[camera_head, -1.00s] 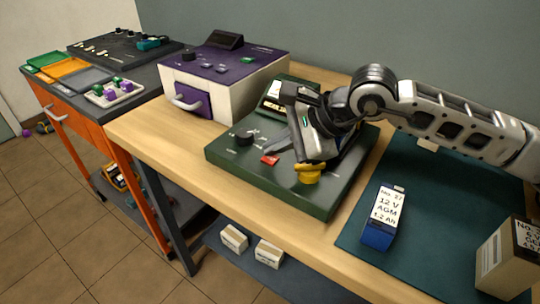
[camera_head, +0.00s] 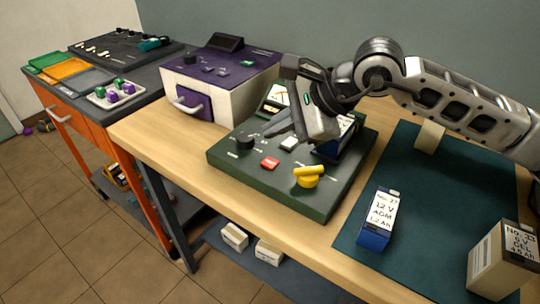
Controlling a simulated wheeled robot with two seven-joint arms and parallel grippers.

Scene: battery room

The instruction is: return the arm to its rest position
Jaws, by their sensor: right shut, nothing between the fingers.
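My right arm comes in from the right, and its gripper (camera_head: 272,136) is above the green tester panel (camera_head: 232,170). The gripper is shut and empty, with its fingers pointing down and left. The yellow knob (camera_head: 309,177) on the panel shows clear of the gripper. A dark blue battery (camera_head: 333,146) is on the panel, partly hidden behind the gripper. My left gripper is not in view.
A blue battery (camera_head: 379,220) stands on the teal mat (camera_head: 425,220), with a beige battery (camera_head: 498,262) at its right front corner. A purple-topped box (camera_head: 220,85) stands left of the panel. A cart with trays (camera_head: 70,68) is farther left.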

